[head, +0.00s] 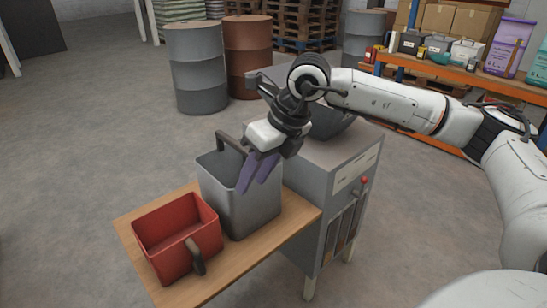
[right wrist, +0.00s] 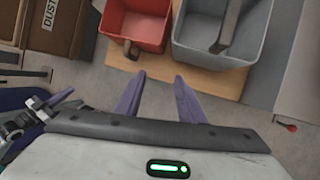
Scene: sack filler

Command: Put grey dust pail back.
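The grey dust pail (head: 250,210) stands upright on a wooden board (head: 290,221), its dark handle (head: 230,142) raised at the top. In the right wrist view the grey pail (right wrist: 213,57) is beyond the fingertips, to the upper right. My right gripper (head: 250,190) overlaps the pail's right side in the head view. Its two purple fingers (right wrist: 158,78) are spread with nothing between them, and show no hold on the pail or its handle. I cannot tell whether they touch the pail.
A red pail (head: 160,225) stands left of the grey one on the board. A grey machine (head: 312,180) adjoins the board on the right. A brown bin labelled DUST (right wrist: 48,38) shows in the right wrist view. Drums (head: 198,70) stand behind; floor at left is clear.

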